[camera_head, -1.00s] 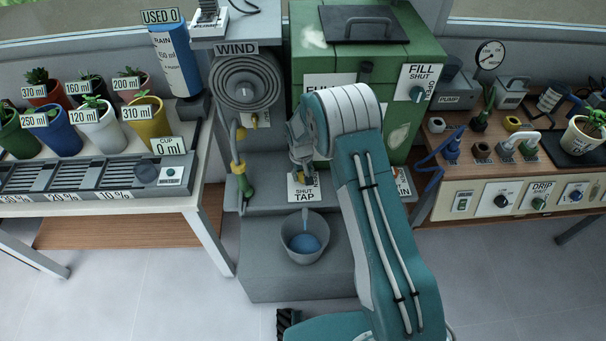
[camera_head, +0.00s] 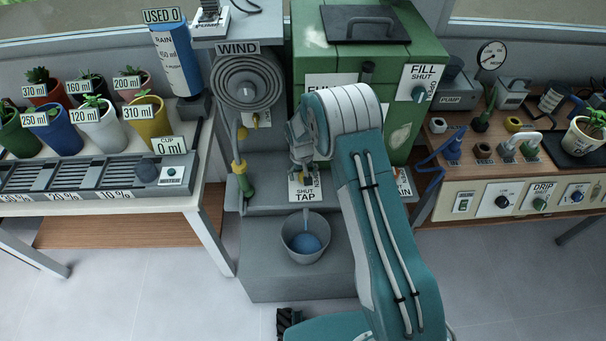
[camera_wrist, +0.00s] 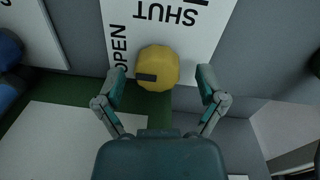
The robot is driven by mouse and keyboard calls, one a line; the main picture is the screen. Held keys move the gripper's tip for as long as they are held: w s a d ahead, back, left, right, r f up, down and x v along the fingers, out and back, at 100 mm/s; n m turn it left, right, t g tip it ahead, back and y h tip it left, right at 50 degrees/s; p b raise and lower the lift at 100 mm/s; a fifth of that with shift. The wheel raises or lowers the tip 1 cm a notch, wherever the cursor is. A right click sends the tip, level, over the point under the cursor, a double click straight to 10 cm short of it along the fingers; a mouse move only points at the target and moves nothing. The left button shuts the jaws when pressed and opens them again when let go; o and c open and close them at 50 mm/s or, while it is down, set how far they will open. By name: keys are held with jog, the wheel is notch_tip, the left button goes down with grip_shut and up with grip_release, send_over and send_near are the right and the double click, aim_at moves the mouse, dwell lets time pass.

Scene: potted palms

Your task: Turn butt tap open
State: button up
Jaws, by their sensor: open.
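The butt tap's yellow knob (camera_wrist: 158,68) shows in the wrist view in front of a white plate (camera_wrist: 190,30) marked SHUT and OPEN. A dark bar on the knob points left in that view, on the OPEN side. My gripper (camera_wrist: 162,82) is open, with one finger on each side of the knob and gaps between. In the head view the gripper (camera_head: 301,165) hangs over the TAP sign (camera_head: 305,193), and my arm hides part of the tap. A grey bucket (camera_head: 292,246) with blue water stands below.
The green butt (camera_head: 375,100) with its FILL dial (camera_head: 419,93) stands behind my arm. A hose (camera_head: 240,165) and reel (camera_head: 246,82) are at its left. Potted plants (camera_head: 100,128) stand on the left bench; the right bench (camera_head: 480,200) carries tools and switches.

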notch_tip(320, 180, up, 12)
jog(key=shift+a, duration=0.35)
jog(key=shift+f, duration=0.1)
dwell(0.4)
notch_tip(320, 180, up, 14)
jog(key=t, duration=0.1)
send_over(302, 175)
jog(key=s+d, duration=0.4)
jog(key=s, duration=0.1)
jog(key=s+d+r+m+t, duration=0.15)
jog(key=s+d+r, duration=0.25)
jog(key=s+r, duration=0.4)
jog(key=s+d+r+t, duration=0.1)
jog(key=s+d+r, duration=0.1)
jog(key=s, duration=0.8)
jog(key=s+d+r+t, duration=0.2)
jog(key=s, duration=0.8)
jog(key=shift+d+r+m+y, duration=0.25)
jog(key=shift+r+m+y, duration=0.05)
jog(key=shift+r+m, duration=0.05)
